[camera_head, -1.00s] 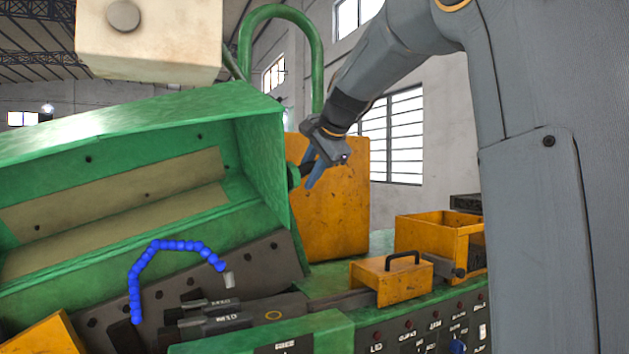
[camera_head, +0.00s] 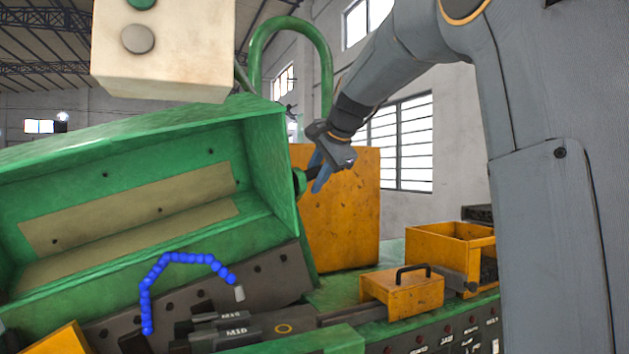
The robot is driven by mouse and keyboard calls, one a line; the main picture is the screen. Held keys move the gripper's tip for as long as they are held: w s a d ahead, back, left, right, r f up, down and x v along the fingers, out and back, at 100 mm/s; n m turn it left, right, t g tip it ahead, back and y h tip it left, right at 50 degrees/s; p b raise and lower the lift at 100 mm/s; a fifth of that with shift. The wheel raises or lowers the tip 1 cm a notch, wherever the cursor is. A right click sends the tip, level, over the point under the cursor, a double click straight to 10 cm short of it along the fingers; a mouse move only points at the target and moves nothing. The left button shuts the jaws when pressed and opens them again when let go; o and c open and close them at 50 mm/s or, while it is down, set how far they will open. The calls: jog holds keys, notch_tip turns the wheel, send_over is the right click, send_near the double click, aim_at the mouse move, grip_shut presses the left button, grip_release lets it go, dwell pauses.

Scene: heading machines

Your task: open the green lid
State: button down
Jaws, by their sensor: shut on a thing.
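The green lid (camera_head: 130,139) is a large box-like cover at the left, tilted up, with its hollow inner side facing me. Its knob or handle (camera_head: 299,181) sticks out from the right side wall. My gripper (camera_head: 317,178) is at that right side, its fingers shut on the lid's handle. Much of the handle is hidden behind the fingers. Below the lid the dark machine parts (camera_head: 230,330) show.
A cream control box (camera_head: 165,60) hangs above the lid. A green bent pipe (camera_head: 325,70) and an orange panel (camera_head: 345,215) stand behind. An orange cover with a black handle (camera_head: 402,292), an orange bin (camera_head: 440,243) and a blue segmented hose (camera_head: 150,280) are nearby.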

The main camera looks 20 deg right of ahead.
jog(key=shift+r, duration=0.25)
dwell(0.3)
jog(key=c, duration=1.8)
grip_release()
jog(key=shift+s, duration=0.15)
jog(key=shift+o, duration=1.3)
jog(key=shift+s, duration=0.2)
jog(key=shift+w, duration=0.1)
jog(key=b+v, duration=0.2)
jog(key=v, duration=0.5)
jog(key=shift+s+d+r+b, duration=0.1)
jog(key=shift+s+r+b, duration=0.15)
jog(key=shift+b, duration=0.1)
